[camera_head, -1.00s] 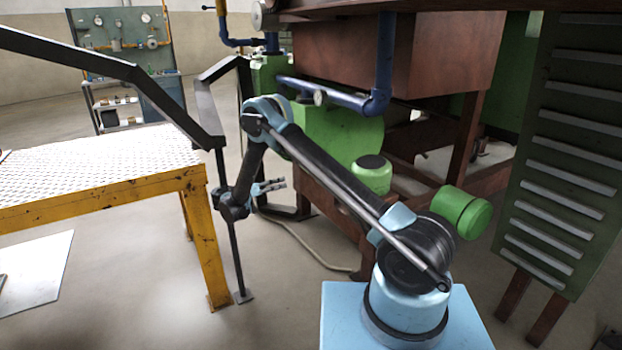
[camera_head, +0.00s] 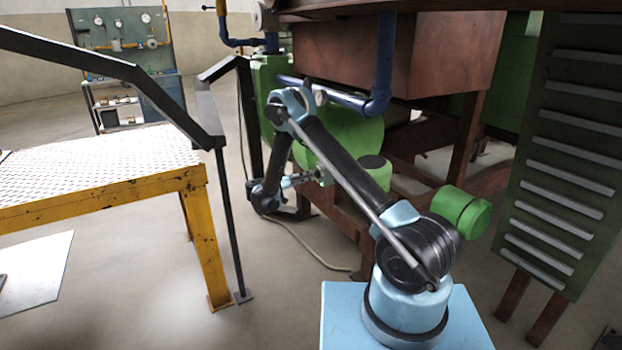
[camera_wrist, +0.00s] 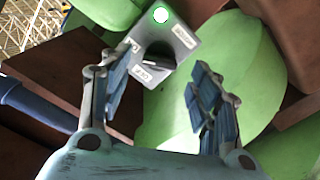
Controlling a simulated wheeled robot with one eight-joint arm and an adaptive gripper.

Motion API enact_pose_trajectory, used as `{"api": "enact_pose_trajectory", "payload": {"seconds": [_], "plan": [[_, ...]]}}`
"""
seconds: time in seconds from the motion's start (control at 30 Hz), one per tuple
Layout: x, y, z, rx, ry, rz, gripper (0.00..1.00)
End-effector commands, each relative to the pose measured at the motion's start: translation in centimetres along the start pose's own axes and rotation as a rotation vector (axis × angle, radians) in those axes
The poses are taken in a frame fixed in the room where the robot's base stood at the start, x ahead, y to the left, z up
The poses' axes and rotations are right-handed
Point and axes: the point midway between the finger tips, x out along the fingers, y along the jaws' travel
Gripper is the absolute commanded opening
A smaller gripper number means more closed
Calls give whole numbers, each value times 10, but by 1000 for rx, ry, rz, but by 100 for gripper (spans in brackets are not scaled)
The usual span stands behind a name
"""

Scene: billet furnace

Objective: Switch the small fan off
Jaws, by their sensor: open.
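A grey switch box (camera_wrist: 180,48) on the green fan housing (camera_wrist: 248,70) shows at the top middle of the wrist view. The green housing also shows in the head view (camera_head: 350,130), behind my arm. My gripper (camera_wrist: 163,78) is open and empty. Its fingers lie on either side of the space before the box, the left one near the box edge; whether it touches, I cannot tell. In the head view my gripper (camera_head: 302,180) is beside the housing.
Blue pipes (camera_head: 380,75) run above the housing. A yellow-legged platform (camera_head: 205,240) with a black rail (camera_head: 235,230) stands at the left. A ribbed dark green panel (camera_head: 565,150) stands at the right. A hose (camera_head: 305,245) lies on the open floor.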

Motion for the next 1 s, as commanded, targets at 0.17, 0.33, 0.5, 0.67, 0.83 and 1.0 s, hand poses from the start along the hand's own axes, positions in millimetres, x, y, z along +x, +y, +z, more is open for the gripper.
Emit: {"api": "enact_pose_trajectory", "payload": {"seconds": [0.17,0.33,0.5,0.67,0.83,1.0], "plan": [[22,0,0,0,0,1,57],[31,0,0,0,0,0,57],[32,0,0,0,0,-1,57],[32,0,0,0,0,-1,48],[31,0,0,0,0,-1,13],[31,-1,0,-2,0,-1,12]]}}
